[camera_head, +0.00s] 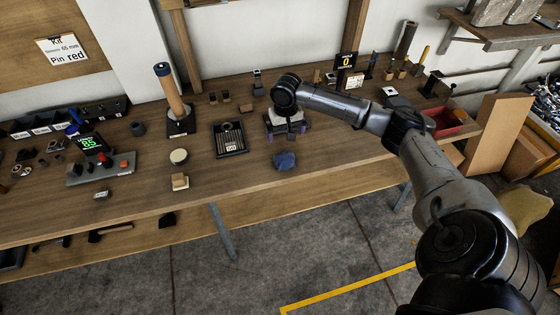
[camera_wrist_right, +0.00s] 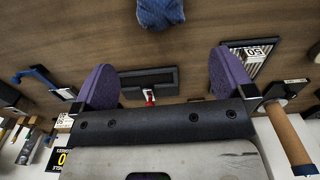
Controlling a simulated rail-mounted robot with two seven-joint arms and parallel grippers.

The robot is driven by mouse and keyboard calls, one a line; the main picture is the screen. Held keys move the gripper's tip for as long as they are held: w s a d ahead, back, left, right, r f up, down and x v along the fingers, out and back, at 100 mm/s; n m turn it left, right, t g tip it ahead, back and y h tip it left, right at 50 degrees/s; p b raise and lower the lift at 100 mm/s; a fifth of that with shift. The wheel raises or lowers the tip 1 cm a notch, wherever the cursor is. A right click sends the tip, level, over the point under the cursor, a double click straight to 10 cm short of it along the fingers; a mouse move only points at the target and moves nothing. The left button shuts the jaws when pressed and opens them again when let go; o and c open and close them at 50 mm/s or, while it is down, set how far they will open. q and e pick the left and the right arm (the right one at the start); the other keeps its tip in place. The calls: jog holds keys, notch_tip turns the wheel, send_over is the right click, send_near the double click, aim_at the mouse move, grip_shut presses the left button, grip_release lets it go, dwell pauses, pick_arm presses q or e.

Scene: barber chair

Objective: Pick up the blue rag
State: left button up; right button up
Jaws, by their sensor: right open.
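The crumpled blue rag (camera_head: 285,160) lies on the wooden workbench near its front edge. In the right wrist view the rag (camera_wrist_right: 160,12) shows at the top edge, partly cut off, beyond the fingertips. My right gripper (camera_head: 287,130) is above the bench, just behind the rag in the head view. Its two purple fingers are spread wide with nothing held between them, as the right wrist view (camera_wrist_right: 163,75) shows. The gripper and the rag are apart. My left gripper is in neither view.
A black tray marked 50 (camera_head: 230,139) stands left of the rag, with a round-topped item (camera_head: 179,157) and a small wooden block (camera_head: 180,181) further left. A wooden cylinder on a black stand (camera_head: 175,100) rises behind. The bench around the rag is clear.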

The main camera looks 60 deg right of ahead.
aim_at(285, 157)
notch_tip(285, 157, down, 9)
jog(key=shift+a+r+b, duration=0.1)
jog(key=shift+a+b, duration=0.05)
jog(key=shift+b, duration=0.8)
jog(key=shift+s+f+b, duration=0.1)
jog(key=shift+f+b, duration=0.8)
jog(key=shift+f, duration=1.7)
jog(key=shift+c, duration=0.4)
jog(key=c, duration=0.9)
